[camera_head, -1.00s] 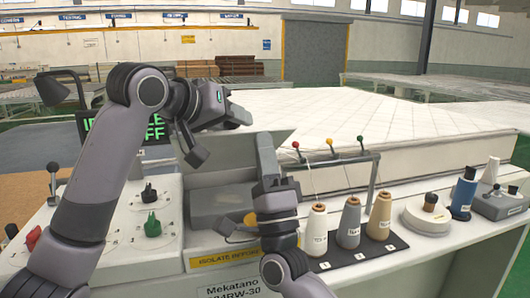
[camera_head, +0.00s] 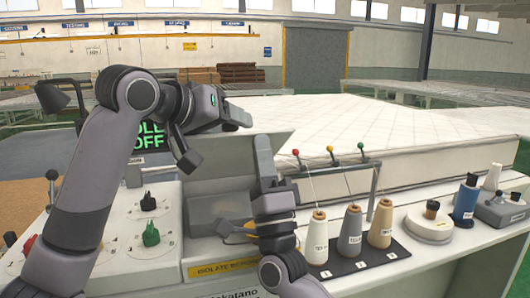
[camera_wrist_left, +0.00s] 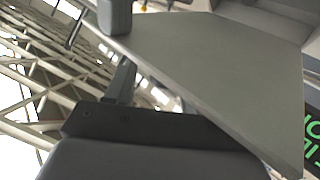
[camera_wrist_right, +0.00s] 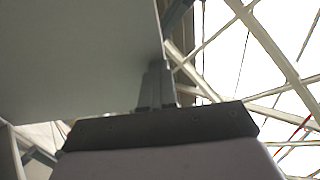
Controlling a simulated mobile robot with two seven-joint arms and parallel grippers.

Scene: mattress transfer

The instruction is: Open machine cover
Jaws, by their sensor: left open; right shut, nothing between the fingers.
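The machine cover (camera_head: 228,158) is a light grey panel standing raised at a tilt behind the open bay of the white machine. My left gripper (camera_head: 243,116) is open at the cover's upper edge. In the left wrist view the cover (camera_wrist_left: 215,75) lies close to its spread fingers; whether they touch is unclear. My right gripper (camera_head: 264,142) is shut and empty, pointing up in front of the cover's right part. In the right wrist view its closed fingers (camera_wrist_right: 157,85) are beside the cover's edge (camera_wrist_right: 75,60); contact cannot be told.
A dark grey block (camera_head: 212,208) sits in the bay. Thread cones (camera_head: 350,232) stand on a black mat right of my right arm, under a thread stand (camera_head: 375,180). Knobs (camera_head: 151,232) are on the left panel. A white mattress (camera_head: 400,135) lies behind.

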